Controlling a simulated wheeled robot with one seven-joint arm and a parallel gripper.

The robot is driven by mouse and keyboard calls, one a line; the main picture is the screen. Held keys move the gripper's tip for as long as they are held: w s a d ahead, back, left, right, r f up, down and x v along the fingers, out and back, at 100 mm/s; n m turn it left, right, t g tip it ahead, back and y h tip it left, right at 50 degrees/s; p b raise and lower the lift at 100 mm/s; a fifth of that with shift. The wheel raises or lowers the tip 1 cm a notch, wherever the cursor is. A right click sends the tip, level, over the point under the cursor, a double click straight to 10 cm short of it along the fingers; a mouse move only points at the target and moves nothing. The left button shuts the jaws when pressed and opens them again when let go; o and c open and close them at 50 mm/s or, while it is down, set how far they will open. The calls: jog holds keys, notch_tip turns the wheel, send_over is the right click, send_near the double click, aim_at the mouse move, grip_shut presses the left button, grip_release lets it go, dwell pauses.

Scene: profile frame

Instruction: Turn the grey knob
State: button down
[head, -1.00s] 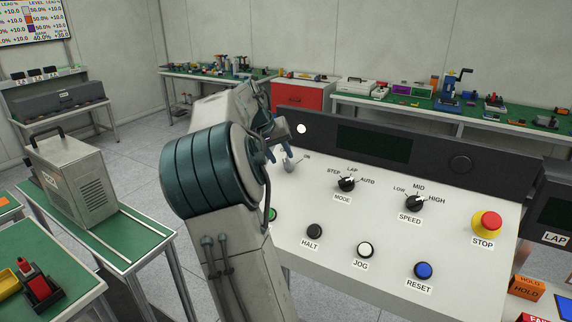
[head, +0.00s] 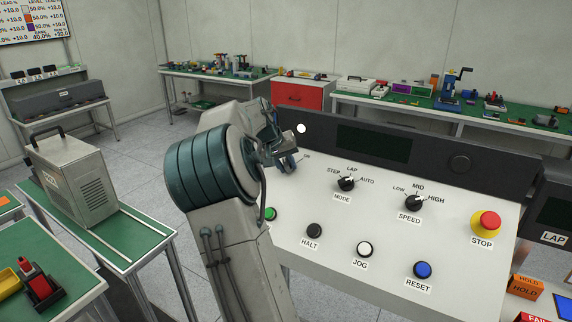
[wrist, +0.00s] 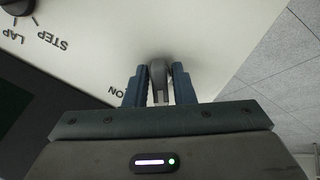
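The grey knob (wrist: 158,76) stands on the white sloped panel (wrist: 215,35), seen between my two fingers in the wrist view. My gripper (wrist: 159,84) has one blue finger close against each side of it, with hardly any gap visible, so it looks shut on the knob. In the head view my gripper (head: 286,161) is at the panel's upper left and its fingers largely hide the knob. An ON label (wrist: 119,91) is beside the knob, partly covered by a finger. The knob's exact pointing is hard to tell.
A MODE selector (head: 346,184) and a SPEED selector (head: 414,203) are to the right. The green button (head: 270,214), HALT, JOG and RESET buttons line the lower panel. The red STOP button (head: 488,222) is at far right. A dark upright display strip (head: 375,143) stands behind.

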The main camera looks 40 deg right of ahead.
jog(key=shift+m, duration=0.3)
jog(key=m+t+y+b, duration=0.1)
jog(key=m+b, duration=0.1)
jog(key=m, duration=0.4)
jog(key=m+t+b, duration=0.1)
jog(key=m, duration=0.2)
jog(key=shift+w, duration=0.1)
jog(key=shift+r+m+t+b, duration=0.1)
jog(key=shift+m+t+b, duration=0.2)
jog(key=shift+m+b, duration=0.9)
jog(key=shift+m+p, duration=0.4)
jog(key=shift+m, duration=0.2)
jog(key=c, duration=1.4)
grip_release()
jog(key=shift+c, duration=0.2)
jog(key=v, duration=1.3)
jog(key=shift+r, duration=0.35)
